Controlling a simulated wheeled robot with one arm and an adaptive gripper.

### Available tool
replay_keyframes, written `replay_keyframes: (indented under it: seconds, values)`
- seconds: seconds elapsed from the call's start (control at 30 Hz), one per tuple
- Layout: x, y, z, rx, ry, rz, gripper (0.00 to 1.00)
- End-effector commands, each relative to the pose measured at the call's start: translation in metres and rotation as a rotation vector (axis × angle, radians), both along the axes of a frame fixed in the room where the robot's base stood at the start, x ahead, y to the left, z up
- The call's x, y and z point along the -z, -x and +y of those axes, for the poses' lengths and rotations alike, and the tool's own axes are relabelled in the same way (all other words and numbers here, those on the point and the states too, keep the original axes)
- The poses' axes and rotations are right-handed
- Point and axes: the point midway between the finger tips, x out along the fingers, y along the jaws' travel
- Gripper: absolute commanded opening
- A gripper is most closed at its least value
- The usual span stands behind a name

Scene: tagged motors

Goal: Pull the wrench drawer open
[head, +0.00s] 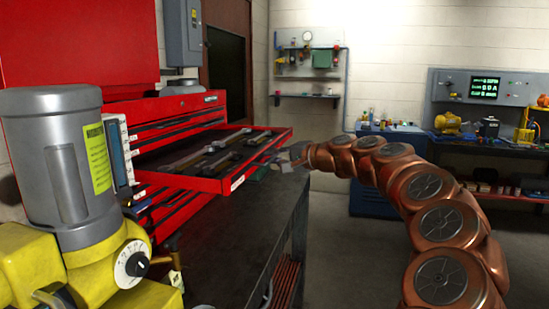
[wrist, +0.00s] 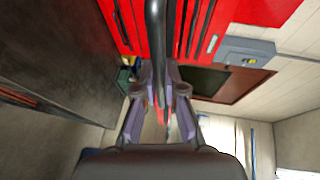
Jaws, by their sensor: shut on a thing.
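The wrench drawer (head: 215,184) stands pulled out of the red tool chest in the head view, with several wrenches (head: 213,156) lying in its dark tray. My gripper (head: 281,158) is at the drawer's front right end. In the wrist view my gripper (wrist: 158,78) has its two fingers on either side of a dark grey bar handle (wrist: 155,25) and is shut on it. Much of the handle is hidden in the head view by the drawer front and my gripper.
The red tool chest (head: 205,101) stands on a dark workbench (head: 235,215). A grey and yellow motor (head: 60,150) fills the near left. A blue cabinet (head: 366,200) and a bench with a display panel (head: 485,87) stand behind my arm. Open floor lies right of the workbench.

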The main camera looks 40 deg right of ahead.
Motion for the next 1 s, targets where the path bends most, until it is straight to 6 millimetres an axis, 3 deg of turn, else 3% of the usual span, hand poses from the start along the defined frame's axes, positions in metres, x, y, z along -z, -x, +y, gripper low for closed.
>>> replay_keyframes:
  seconds: [0.03,0.07,0.3,0.67,0.87,1.0]
  values:
    - [0.0,0.0,0.0,0.001,0.0,0.0,0.0]
    - [0.0,0.0,-0.001,0.001,0.0,0.0,0.1]
    - [0.0,0.0,-0.001,0.002,-0.001,0.0,0.35]
    - [-0.001,0.003,-0.002,0.002,-0.001,-0.001,0.35]
    - [-0.006,0.027,-0.008,0.005,-0.001,-0.003,0.35]
    - [-0.011,0.053,-0.016,0.008,0.0,-0.004,0.35]
